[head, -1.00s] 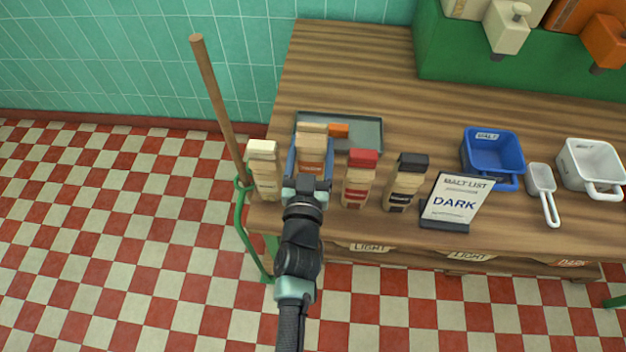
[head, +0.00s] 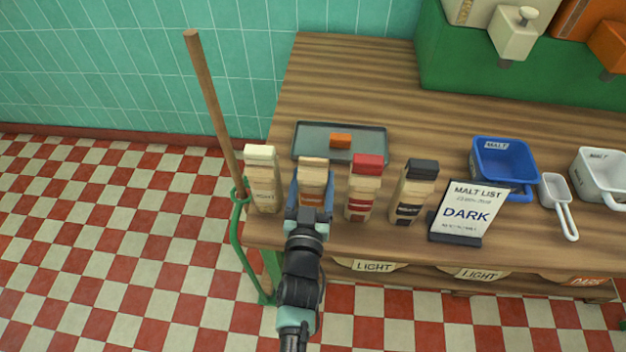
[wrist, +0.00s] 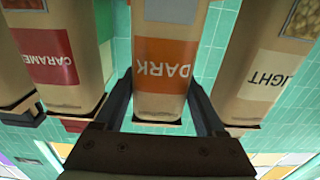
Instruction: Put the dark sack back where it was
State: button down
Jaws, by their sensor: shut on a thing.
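The dark sack (head: 313,174) is tan with an orange label. In the wrist view the sack (wrist: 162,60) shows upside down with its DARK label between my fingers. My gripper (head: 311,196) is shut on it. The sack is upright in a row, between the cream-topped light sack (head: 263,182) on its left and the red-topped caramel sack (head: 364,190) on its right, apart from both. My gripper hides its base in the head view, so I cannot tell whether it touches the counter.
A black-topped sack (head: 413,192) and a DARK malt list sign (head: 468,212) stand to the right. Behind the row is a grey tray (head: 370,144) with an orange block (head: 341,140). A blue bin (head: 504,160) and white scoop (head: 558,205) are farther right. A wooden pole (head: 212,105) leans at the left.

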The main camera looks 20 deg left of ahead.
grip_release()
jog(key=shift+r, duration=0.15)
jog(key=v, duration=1.2)
jog(key=shift+p, duration=0.45)
